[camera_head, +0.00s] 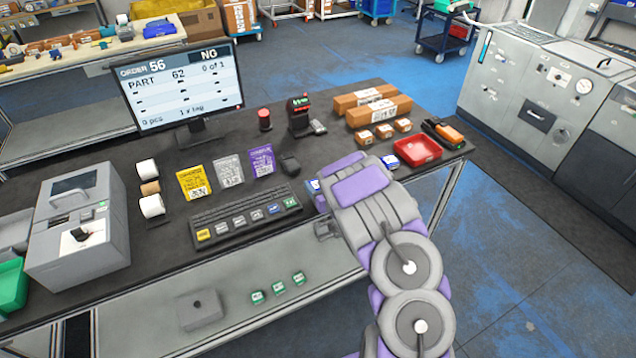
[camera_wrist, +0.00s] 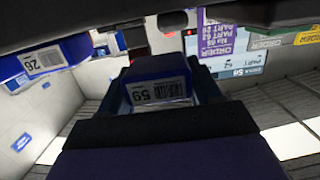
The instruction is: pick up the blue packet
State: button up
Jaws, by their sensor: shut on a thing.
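A blue packet (camera_wrist: 158,72) with a white barcode label sits between the two fingers of my gripper (camera_wrist: 160,98) in the wrist view. The label's number appears upside down. My gripper is shut on this packet. In the head view my purple and grey arm reaches over the table's right part and hides the fingertips. A second blue packet (camera_wrist: 48,58) with a white label shows at the left of the wrist view, apart from the fingers. In the head view, blue and white packets show at the arm's left edge (camera_head: 313,186) and right edge (camera_head: 390,162).
The dark table (camera_head: 330,120) holds a keyboard (camera_head: 245,215), yellow (camera_head: 194,182), grey (camera_head: 229,171) and purple (camera_head: 261,160) order cards, a monitor (camera_head: 182,88), a scanner (camera_head: 300,115), cartons (camera_head: 378,112) and a red tray (camera_head: 417,152). A grey printer-like machine (camera_head: 80,225) stands left.

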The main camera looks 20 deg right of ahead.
jog(key=s+a+r+p, duration=0.1)
jog(key=s+a+p, duration=0.3)
jog(key=s+p, duration=0.4)
jog(key=s, duration=0.5)
jog(key=shift+r, duration=0.2)
jog(key=w+a+r+b, duration=0.5)
jog(key=w+a+r, duration=0.6)
jog(key=a+r, duration=0.4)
jog(key=s+d+f+p, duration=0.5)
jog(key=s+d+f, duration=0.6)
jog(key=d+f, duration=0.3)
jog(key=shift+d+f, duration=0.4)
jog(key=shift+f, duration=0.15)
